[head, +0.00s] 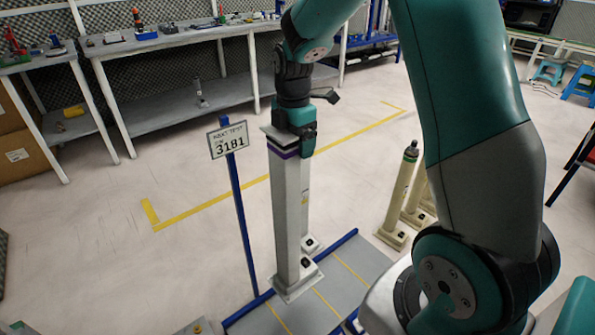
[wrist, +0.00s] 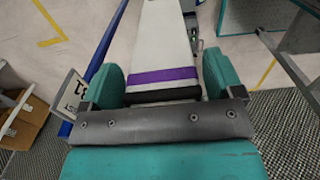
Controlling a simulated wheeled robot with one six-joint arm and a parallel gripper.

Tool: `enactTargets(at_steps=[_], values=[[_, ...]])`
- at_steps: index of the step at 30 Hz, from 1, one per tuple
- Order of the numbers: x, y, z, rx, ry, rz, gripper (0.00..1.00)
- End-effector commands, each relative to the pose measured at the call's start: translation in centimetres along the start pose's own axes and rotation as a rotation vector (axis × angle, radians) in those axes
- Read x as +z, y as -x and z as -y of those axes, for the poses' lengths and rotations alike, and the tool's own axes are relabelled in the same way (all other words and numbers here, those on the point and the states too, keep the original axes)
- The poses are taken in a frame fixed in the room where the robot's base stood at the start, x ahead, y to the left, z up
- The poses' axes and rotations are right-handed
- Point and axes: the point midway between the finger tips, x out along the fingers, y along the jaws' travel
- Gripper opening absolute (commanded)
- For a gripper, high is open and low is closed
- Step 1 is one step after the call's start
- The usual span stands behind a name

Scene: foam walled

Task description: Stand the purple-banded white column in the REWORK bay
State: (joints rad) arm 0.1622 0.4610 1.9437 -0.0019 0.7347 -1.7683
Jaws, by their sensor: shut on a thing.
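The purple-banded white column (head: 288,205) hangs or stands upright below my gripper (head: 290,140) in the head view. My gripper is shut on its top, just above the purple band. The wrist view shows the column's white shaft and purple band (wrist: 164,78) between the teal jaws (wrist: 165,88). Its square foot (head: 298,284) appears over a grey platform (head: 345,283) with yellow dividing lines and blue edge rails. I cannot tell whether the foot touches the platform. No REWORK lettering is readable, so I cannot tell which bay is which.
A blue post with a sign reading 3181 (head: 229,139) stands close left of the column. Several cream columns (head: 398,205) stand on the floor to the right. Workbenches (head: 170,40) line the back; open floor lies between.

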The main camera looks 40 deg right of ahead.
Motion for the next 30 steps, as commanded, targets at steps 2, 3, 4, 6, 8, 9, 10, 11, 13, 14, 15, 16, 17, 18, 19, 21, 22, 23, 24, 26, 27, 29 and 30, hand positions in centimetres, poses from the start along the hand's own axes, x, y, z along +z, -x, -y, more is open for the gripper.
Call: enactTargets(at_steps=[2,3,4,6,8,9,10,11,13,14,15,16,17,18,19,21,22,23,24,26,27,29,30], values=[[0.0,-1.4,0.0,-0.002,0.000,-0.001,0.13],[0.0,-2.2,0.1,-0.003,-0.001,-0.001,0.13],[0.0,-3.0,0.1,-0.004,-0.001,-0.001,0.13],[0.0,-4.6,0.1,-0.005,-0.001,-0.001,0.13],[0.0,-6.0,0.1,-0.004,-0.001,-0.001,0.13],[0.0,-6.9,0.1,-0.003,-0.001,-0.001,0.13],[0.0,-7.6,0.1,-0.004,-0.001,-0.001,0.13],[0.0,-8.3,0.1,-0.003,-0.002,-0.001,0.13],[0.0,-9.9,0.1,-0.003,-0.002,-0.001,0.13],[0.0,-10.5,0.1,-0.003,-0.002,-0.001,0.13],[0.0,-11.4,0.1,-0.003,-0.002,-0.001,0.13],[0.0,-11.9,0.1,-0.003,-0.002,-0.001,0.13],[0.0,-12.5,0.1,-0.003,-0.002,-0.001,0.13],[0.0,-13.1,0.0,-0.001,-0.002,0.000,0.13],[0.0,-13.5,0.0,-0.001,-0.002,0.000,0.13],[0.0,-14.2,0.0,0.000,-0.002,0.000,0.13],[0.0,-14.4,0.0,0.001,-0.002,0.000,0.13],[0.0,-14.6,0.0,0.001,-0.002,0.000,0.13],[0.0,-14.8,0.0,0.001,-0.002,0.000,0.13],[0.0,-15.0,0.0,0.001,-0.002,0.000,0.13],[0.0,-15.1,0.0,0.001,-0.002,0.000,0.13],[0.0,-15.5,0.0,0.001,-0.002,0.000,0.13],[0.0,-15.9,0.0,0.001,-0.002,0.000,0.13]])
